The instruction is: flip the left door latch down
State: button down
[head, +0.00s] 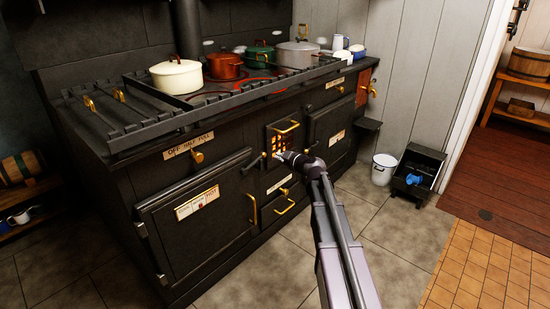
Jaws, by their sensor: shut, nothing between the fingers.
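The left oven door (225,222) is a dark panel with a label plate, low on the black range. A curved brass handle (253,211) hangs at its right edge. A small brass piece (263,155) sits near the door's upper right corner; I cannot tell for sure which of the two is the latch. My gripper (279,155) is shut and empty, in front of the small glowing firebox grate (279,143), just right of the small brass piece. I cannot tell whether it touches anything. My arm hides part of the range's lower middle.
Pots, including a cream one (177,76), stand on the range top (200,97) behind a raised rail. A right oven door (331,121), a white bucket (383,169) and a black coal box (418,171) are to the right. The tiled floor in front is clear.

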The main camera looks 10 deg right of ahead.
jog(key=b, duration=0.3)
send_near(265, 154)
jog(key=w+a, duration=0.4)
jog(key=a, duration=0.1)
jog(key=shift+w+r, duration=0.2)
jog(key=shift+r, duration=0.15)
jog(key=shift+w+d+f+b, duration=0.25)
jog(key=shift+w+f+b, duration=0.7)
jog(key=shift+b, duration=0.1)
jog(key=shift+d, duration=0.1)
